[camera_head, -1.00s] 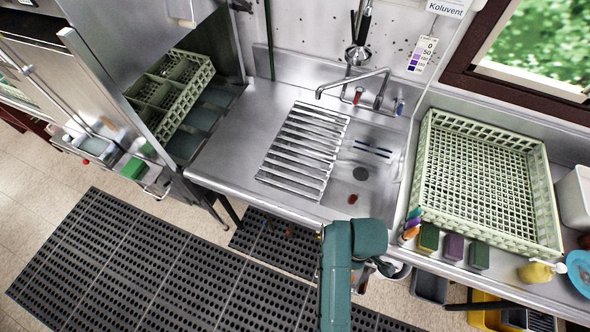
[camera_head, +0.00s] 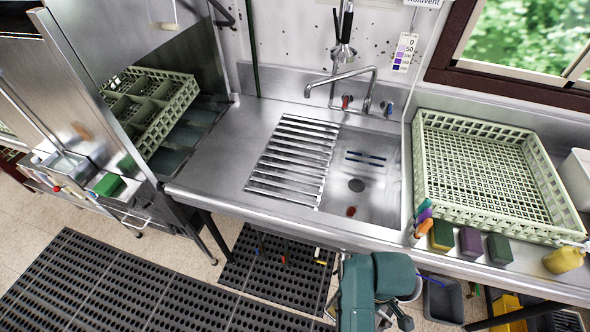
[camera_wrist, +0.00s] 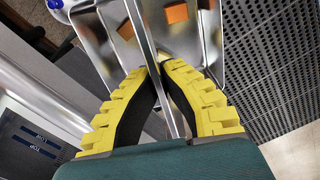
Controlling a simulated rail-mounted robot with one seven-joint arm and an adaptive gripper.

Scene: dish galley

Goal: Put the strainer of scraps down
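In the wrist view my gripper (camera_wrist: 166,72) has its two yellow ridged fingers closed in on a thin upright metal wall. The wall belongs to a shiny metal vessel (camera_wrist: 205,75), which I take for the strainer. Orange scraps (camera_wrist: 177,13) lie in it, and another orange piece (camera_wrist: 127,30) lies left of the wall. The vessel's lower part is hidden by the fingers. In the head view my green wrist covers the fingertips at the lower edge, in front of the counter, and the strainer cannot be made out there.
The steel sink (camera_head: 375,205) holds a small red scrap, with a slatted rack (camera_head: 292,160) at its left. A pale green dish crate (camera_head: 420,165) stands on the right counter, with sponges (camera_head: 470,242) along the front. The steel left of the rack is bare. Dark mats (camera_head: 110,285) cover the floor.

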